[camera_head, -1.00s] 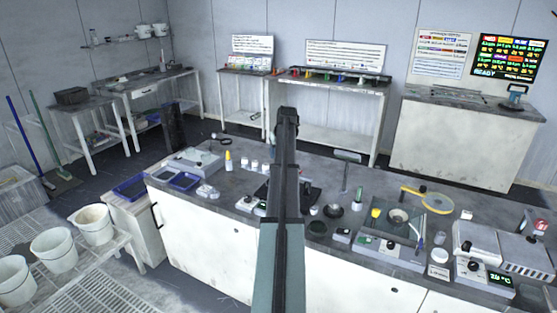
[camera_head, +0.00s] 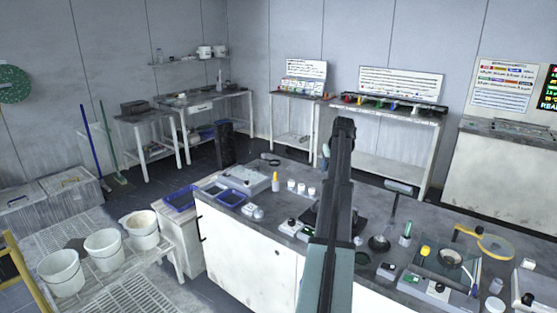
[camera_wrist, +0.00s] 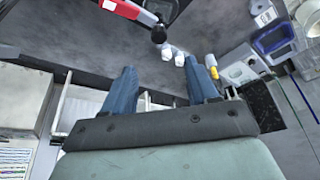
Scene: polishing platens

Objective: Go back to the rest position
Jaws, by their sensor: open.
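My gripper (camera_wrist: 163,80) shows in the wrist view as two blue fingers spread wide apart, with nothing held between them. In the head view my arm rises in front of the long workbench (camera_head: 245,234), and its dark end stands over the bench; the fingers are mostly hidden there. Several small white jars (camera_head: 301,187) and a yellow-capped bottle (camera_head: 275,182) stand on the bench to the left of my arm. In the wrist view the white jars (camera_wrist: 180,58) appear beyond the fingertips, and the bottle (camera_wrist: 212,67) appears near the right finger, apart from it as far as I can tell.
Blue trays (camera_head: 232,197) lie at the bench's left end. A dish platform (camera_head: 450,262) and a yellow ring-shaped item (camera_head: 495,247) stand to the right. White buckets (camera_head: 103,248) stand on a low rack at left. Side tables line the back wall, with open floor between.

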